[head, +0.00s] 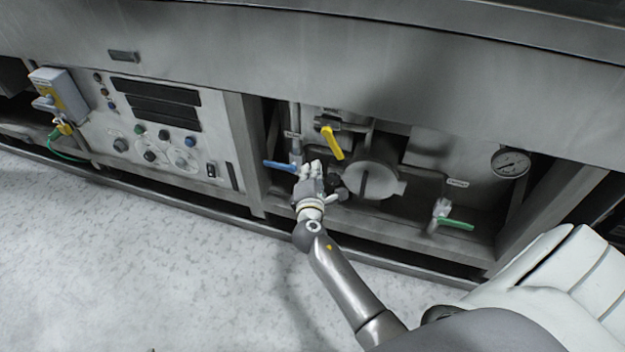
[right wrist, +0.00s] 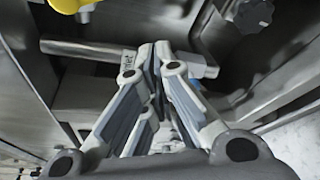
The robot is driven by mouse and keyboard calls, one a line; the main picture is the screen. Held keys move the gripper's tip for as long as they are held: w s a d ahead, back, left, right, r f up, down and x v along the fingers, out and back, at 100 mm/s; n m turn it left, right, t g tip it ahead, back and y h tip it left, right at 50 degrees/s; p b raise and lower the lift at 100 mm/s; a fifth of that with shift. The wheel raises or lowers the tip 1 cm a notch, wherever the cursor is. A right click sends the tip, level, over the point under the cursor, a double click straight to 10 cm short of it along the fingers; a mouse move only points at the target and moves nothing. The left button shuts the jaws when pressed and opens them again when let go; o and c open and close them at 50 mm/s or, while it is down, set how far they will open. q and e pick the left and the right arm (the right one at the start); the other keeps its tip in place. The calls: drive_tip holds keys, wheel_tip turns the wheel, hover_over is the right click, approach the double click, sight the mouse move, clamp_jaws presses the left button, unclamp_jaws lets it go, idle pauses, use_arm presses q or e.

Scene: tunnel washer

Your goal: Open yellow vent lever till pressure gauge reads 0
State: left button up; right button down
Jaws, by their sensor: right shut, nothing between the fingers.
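The yellow vent lever (head: 332,142) hangs slanted down to the right from a valve in the open bay; a yellow part of it shows at the top left of the right wrist view (right wrist: 72,4). The round pressure gauge (head: 510,163) is at the right of the bay; its reading is too small to tell. My right gripper (head: 312,168) is shut and empty, below and left of the yellow lever and apart from it. In the right wrist view its fingertips (right wrist: 160,58) meet in front of a grey pipe. My left gripper is not in view.
A blue lever (head: 279,166) is just left of my right gripper. A green lever (head: 456,224) is at the lower right. A round cover (head: 372,180) stands right of the gripper. A control panel (head: 165,125) is at the left. The floor (head: 150,270) in front is clear.

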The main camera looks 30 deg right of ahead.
sight(334, 145)
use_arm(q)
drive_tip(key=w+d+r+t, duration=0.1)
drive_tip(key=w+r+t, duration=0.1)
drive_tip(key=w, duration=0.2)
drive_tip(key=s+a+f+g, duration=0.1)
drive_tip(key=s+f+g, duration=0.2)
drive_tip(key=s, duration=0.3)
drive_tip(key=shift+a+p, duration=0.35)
use_arm(e)
drive_tip(key=shift+w+d+r, duration=0.15)
drive_tip(key=shift+d+r, duration=0.05)
drive_tip(key=shift+d, duration=0.55)
drive_tip(key=shift+w+d+r, duration=0.15)
drive_tip(key=shift+w+d, duration=0.05)
drive_tip(key=shift+d, duration=0.6)
drive_tip(key=shift+w+d+r, duration=0.15)
drive_tip(key=shift+d+r, duration=0.05)
drive_tip(key=shift+d, duration=0.55)
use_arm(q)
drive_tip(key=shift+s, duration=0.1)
